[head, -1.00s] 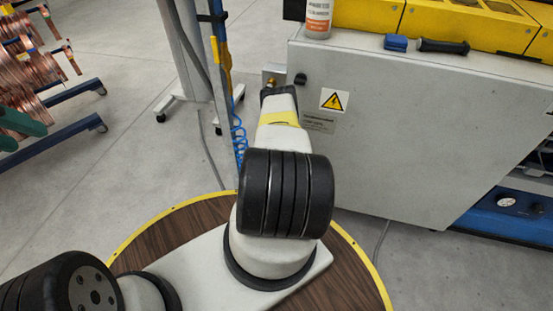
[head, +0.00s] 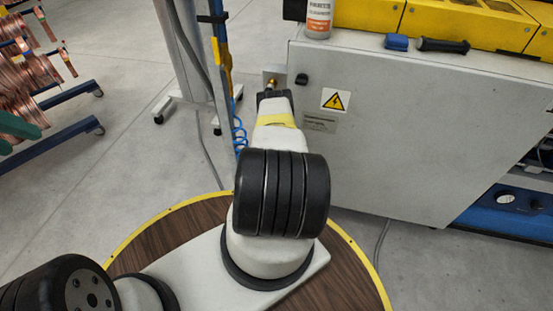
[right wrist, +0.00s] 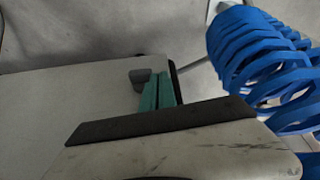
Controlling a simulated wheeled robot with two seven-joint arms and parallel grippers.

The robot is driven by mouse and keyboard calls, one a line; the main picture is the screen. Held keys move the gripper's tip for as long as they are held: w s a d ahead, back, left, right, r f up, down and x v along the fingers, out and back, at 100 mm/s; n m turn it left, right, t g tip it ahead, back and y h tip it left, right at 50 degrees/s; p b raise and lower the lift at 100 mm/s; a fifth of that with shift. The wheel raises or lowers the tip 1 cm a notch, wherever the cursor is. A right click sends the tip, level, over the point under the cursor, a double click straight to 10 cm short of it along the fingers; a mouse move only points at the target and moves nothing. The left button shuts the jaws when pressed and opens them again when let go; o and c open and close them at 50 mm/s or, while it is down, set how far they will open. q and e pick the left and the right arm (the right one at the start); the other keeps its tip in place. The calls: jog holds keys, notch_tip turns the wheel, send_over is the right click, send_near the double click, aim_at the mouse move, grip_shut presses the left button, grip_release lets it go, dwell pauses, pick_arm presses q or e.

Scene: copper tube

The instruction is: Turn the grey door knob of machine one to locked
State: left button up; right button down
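The dark grey door knob (head: 302,79) sits on the upper left of the grey cabinet front of the machine. It also shows in the right wrist view (right wrist: 140,76), just left of my fingertips. My right gripper (head: 274,94) is at the cabinet's left edge, left of the knob; the arm hides its fingers in the head view. In the right wrist view its two teal fingers (right wrist: 158,91) lie side by side, shut with nothing seen between them. Whether they touch the knob I cannot tell.
A brass fitting (head: 272,82) is beside the right gripper. A blue coiled hose (head: 239,130) hangs near a post, large in the right wrist view (right wrist: 265,60). A warning sign (head: 334,99) is on the cabinet. A spray can (head: 319,20) and black handle (head: 443,46) are on top.

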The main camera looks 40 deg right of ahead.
dwell(0.7)
jog(key=v, duration=0.7)
jog(key=shift+s+r, duration=0.2)
jog(key=shift+r, duration=0.05)
dwell(0.4)
